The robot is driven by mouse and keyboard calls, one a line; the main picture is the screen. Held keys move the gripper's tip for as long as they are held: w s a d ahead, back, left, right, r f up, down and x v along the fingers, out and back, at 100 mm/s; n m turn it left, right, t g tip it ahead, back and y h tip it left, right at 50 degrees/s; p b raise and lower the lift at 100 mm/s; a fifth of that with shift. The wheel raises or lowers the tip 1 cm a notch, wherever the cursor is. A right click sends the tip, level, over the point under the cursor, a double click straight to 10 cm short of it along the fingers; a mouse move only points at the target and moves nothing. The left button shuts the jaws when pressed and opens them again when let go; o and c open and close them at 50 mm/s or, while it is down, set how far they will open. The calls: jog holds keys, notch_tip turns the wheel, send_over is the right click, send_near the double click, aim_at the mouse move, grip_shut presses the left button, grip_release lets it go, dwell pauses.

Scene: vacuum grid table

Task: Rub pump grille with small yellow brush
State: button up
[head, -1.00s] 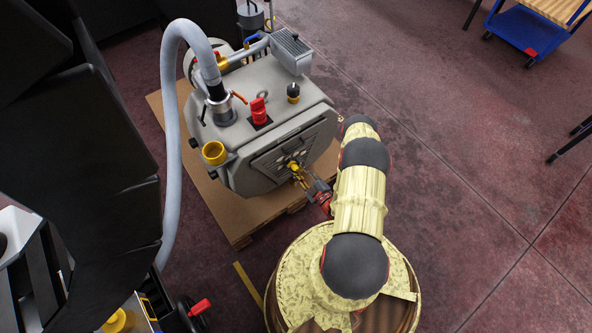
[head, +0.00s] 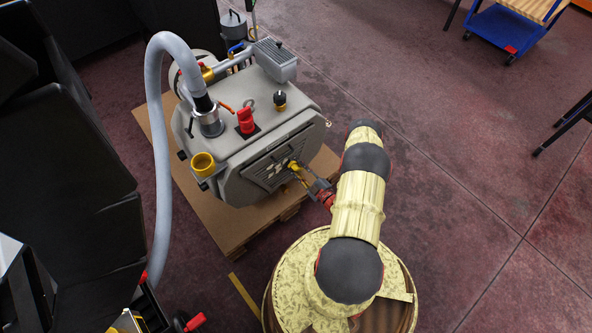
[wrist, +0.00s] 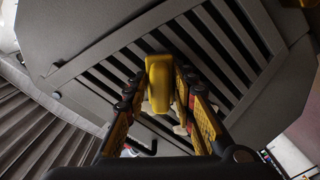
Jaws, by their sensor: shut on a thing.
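The pump (head: 230,160) is a grey housing with a slatted grille (head: 262,172) on its sloping front face. The grille's dark slots fill much of the wrist view (wrist: 222,48). My gripper (head: 309,182) is at the right part of the grille. In the wrist view my gripper (wrist: 162,88) is shut on the small yellow brush (wrist: 160,75), between its two fingers. The brush also shows as a yellow bit against the grille in the head view (head: 295,167). Its bristles are hidden, so I cannot tell whether they touch the slats. Pale patches show on the grille.
A grey hose (head: 155,150) loops from the pump top down its left side. The pump stands on a wooden pallet (head: 232,232). A yellow cup (head: 203,163) and a red knob (head: 246,121) stick out of it. A blue cart (head: 505,28) is far right; the floor between is open.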

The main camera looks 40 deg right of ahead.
aim_at(295, 166)
jog(key=shift+s+d+r, duration=0.1)
jog(key=shift+d, duration=1.65)
jog(key=shift+r+p, duration=0.3)
jog(key=shift+r, duration=0.5)
jog(key=shift+w+a+b, duration=0.15)
jog(key=shift+w+a, duration=0.05)
jog(key=shift+a, duration=2.4)
jog(key=shift+w+a+b, duration=0.15)
jog(key=shift+w+a, duration=0.05)
jog(key=shift+a, duration=2.35)
jog(key=shift+r+p, duration=0.4)
jog(key=shift+r, duration=0.35)
jog(key=shift+d+b, duration=0.45)
jog(key=shift+d, duration=0.55)
jog(key=shift+s+d, duration=0.15)
jog(key=shift+d, duration=1.05)
jog(key=shift+s+d, duration=0.15)
jog(key=shift+d, duration=2.75)
jog(key=shift+r+p, duration=0.45)
jog(key=shift+r, duration=0.3)
jog(key=shift+w+a, duration=0.2)
jog(key=shift+a, duration=2.3)
jog(key=a, duration=0.5)
jog(key=shift+a, duration=0.15)
